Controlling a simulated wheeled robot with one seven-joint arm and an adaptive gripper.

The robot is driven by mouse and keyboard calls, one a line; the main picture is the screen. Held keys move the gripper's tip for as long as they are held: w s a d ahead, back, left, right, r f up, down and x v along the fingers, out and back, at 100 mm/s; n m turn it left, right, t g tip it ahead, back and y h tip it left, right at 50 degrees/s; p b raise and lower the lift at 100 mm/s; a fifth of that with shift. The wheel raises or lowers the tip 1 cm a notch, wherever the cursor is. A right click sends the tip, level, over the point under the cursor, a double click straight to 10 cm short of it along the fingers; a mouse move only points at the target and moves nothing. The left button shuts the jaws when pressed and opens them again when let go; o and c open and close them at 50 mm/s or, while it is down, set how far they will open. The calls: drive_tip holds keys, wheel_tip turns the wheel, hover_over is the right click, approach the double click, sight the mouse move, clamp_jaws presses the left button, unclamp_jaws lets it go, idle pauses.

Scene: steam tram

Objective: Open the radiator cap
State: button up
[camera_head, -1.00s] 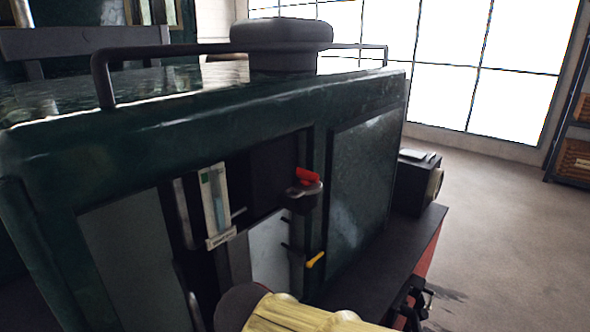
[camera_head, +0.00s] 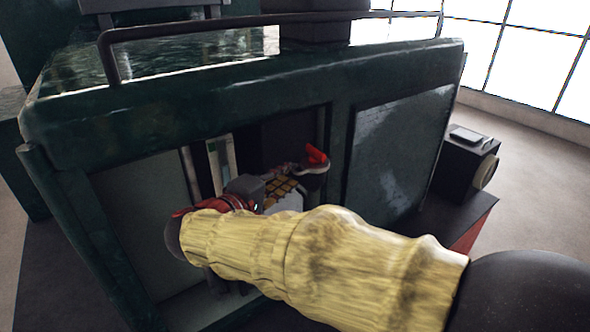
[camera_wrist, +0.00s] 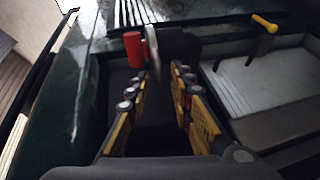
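The radiator cap (camera_head: 318,166), a round grey cap with a red lever (camera_head: 316,154), sits in the opening of the green tram housing (camera_head: 230,100). In the wrist view the red lever (camera_wrist: 133,48) and the cap's grey edge (camera_wrist: 153,52) show just beyond my fingertips. My gripper (camera_head: 296,178) is inside the opening, close to the cap at its left. In the wrist view my gripper (camera_wrist: 160,75) has its two yellow-padded fingers apart with nothing between them. My arm hides the lower part of the opening.
A level gauge (camera_head: 221,163) stands left of the cap. A yellow-ended lever (camera_wrist: 264,24) shows at the right in the wrist view. A black rail (camera_head: 270,22) runs along the housing's top. A lamp box (camera_head: 468,160) stands at the right; open floor lies beyond.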

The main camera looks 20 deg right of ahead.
sight(294, 173)
drive_tip(key=shift+x, duration=1.9)
drive_tip(key=shift+s, duration=0.1)
drive_tip(key=shift+c, duration=0.2)
drive_tip(key=c, duration=0.5)
drive_tip(key=shift+f, duration=0.1)
clamp_jaws()
